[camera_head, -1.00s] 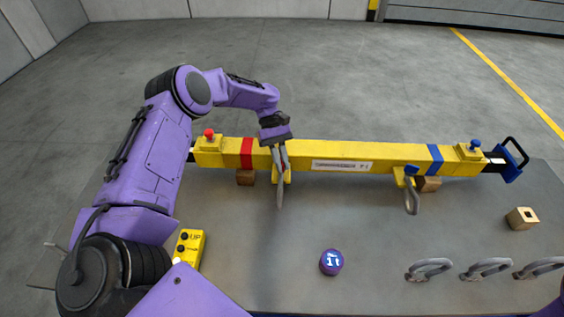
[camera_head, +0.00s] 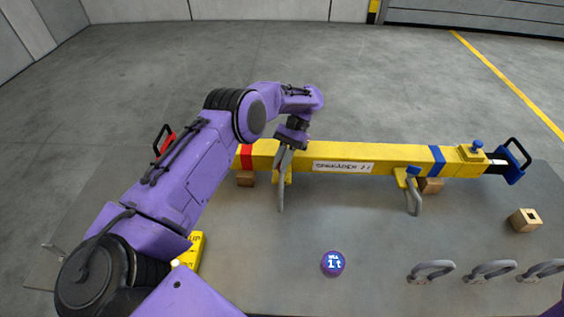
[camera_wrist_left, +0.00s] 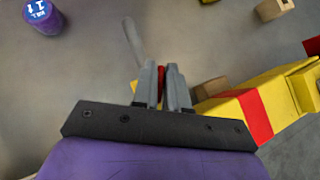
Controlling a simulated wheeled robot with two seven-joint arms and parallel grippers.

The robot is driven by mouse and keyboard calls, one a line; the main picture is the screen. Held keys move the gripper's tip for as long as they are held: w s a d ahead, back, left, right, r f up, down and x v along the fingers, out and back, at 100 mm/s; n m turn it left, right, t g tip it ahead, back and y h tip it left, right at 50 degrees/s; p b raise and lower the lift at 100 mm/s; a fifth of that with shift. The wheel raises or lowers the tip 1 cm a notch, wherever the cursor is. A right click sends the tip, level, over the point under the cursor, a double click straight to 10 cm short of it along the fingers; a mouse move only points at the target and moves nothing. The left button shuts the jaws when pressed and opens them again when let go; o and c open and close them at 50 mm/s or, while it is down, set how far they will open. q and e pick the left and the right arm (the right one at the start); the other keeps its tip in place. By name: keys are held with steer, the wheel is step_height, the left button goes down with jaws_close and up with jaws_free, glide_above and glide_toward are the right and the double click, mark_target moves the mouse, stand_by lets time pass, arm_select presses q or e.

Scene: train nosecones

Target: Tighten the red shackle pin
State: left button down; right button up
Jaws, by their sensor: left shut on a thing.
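The yellow spreader beam (camera_head: 390,161) lies across the table, with a red band at its left part and a blue band at its right. My left gripper (camera_head: 285,160) is at the yellow lug under the beam near the red band. In the left wrist view its fingers (camera_wrist_left: 162,88) are shut on the red shackle pin (camera_wrist_left: 161,79), of which only a sliver shows between them. The grey shackle (camera_head: 281,196) hangs there below the fingers, and it also shows in the left wrist view (camera_wrist_left: 134,40). In the head view the red pin is hidden by the gripper.
A second shackle (camera_head: 415,200) with a blue pin (camera_head: 412,171) hangs at the right lug. Three loose shackles (camera_head: 490,270) lie at the front right. A purple 1t weight (camera_head: 333,263), a wooden block (camera_head: 524,221) and a partly hidden yellow control box (camera_head: 197,247) are also on the table.

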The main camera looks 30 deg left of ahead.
arm_select(q)
steer(key=m+y, duration=0.1)
steer(key=m, duration=0.1)
steer(key=m+y, duration=0.1)
steer(key=y, duration=0.1)
steer(key=shift+w+r+m, duration=0.15)
steer(key=shift+r+m, duration=0.05)
steer(key=shift+m, duration=0.2)
steer(key=m+t+y, duration=0.1)
steer(key=m+y, duration=0.1)
steer(key=shift+m+p, duration=0.3)
steer(key=m+t+y, duration=0.1)
steer(key=m, duration=0.1)
steer(key=m+t+y+p, duration=0.1)
steer(key=m+t, duration=0.1)
steer(key=m, duration=0.1)
steer(key=shift+y, duration=0.4)
steer(key=shift+m+t, duration=0.3)
steer(key=c, duration=1.2)
jaws_free()
steer(key=shift+f, duration=0.15)
steer(key=shift+c, duration=0.2)
